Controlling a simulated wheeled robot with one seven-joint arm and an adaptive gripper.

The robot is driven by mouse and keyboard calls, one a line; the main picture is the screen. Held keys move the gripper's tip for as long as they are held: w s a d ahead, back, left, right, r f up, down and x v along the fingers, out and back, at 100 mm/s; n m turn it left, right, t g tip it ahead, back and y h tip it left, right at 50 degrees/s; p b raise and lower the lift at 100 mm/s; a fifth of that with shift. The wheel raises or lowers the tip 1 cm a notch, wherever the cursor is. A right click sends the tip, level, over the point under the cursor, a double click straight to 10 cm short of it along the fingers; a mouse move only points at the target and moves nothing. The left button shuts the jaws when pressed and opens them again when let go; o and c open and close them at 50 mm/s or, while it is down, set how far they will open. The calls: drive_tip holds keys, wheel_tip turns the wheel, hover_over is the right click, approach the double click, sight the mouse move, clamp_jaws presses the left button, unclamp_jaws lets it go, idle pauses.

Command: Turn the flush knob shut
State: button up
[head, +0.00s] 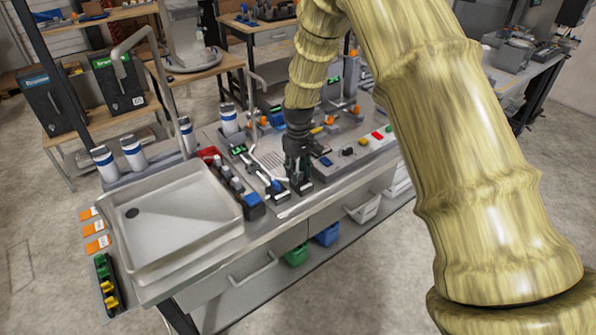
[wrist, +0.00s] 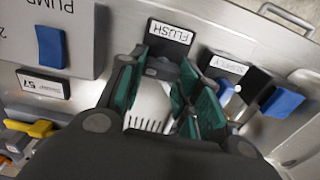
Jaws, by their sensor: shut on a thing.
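The FLUSH label (wrist: 170,32) is on a dark plate just beyond my fingertips in the wrist view. My gripper (wrist: 162,72) has green-padded fingers on both sides of a dark part below that label. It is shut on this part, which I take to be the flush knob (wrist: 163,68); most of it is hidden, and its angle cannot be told. In the head view my gripper (head: 300,182) points down at the bench's front edge and hides the knob.
A blue handle (wrist: 283,103) by the SUPPLY label is close on the right. Another blue handle (wrist: 50,47) by the PUMP label and a yellow handle (wrist: 40,128) are on the left. A sink (head: 180,218) is left of my gripper; a button panel (head: 365,145) is right.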

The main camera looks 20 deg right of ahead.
drive_tip(key=shift+r, duration=0.1)
drive_tip(key=o, duration=1)
wheel_tip(320, 180, up, 12)
drive_tip(key=shift+a, duration=0.1)
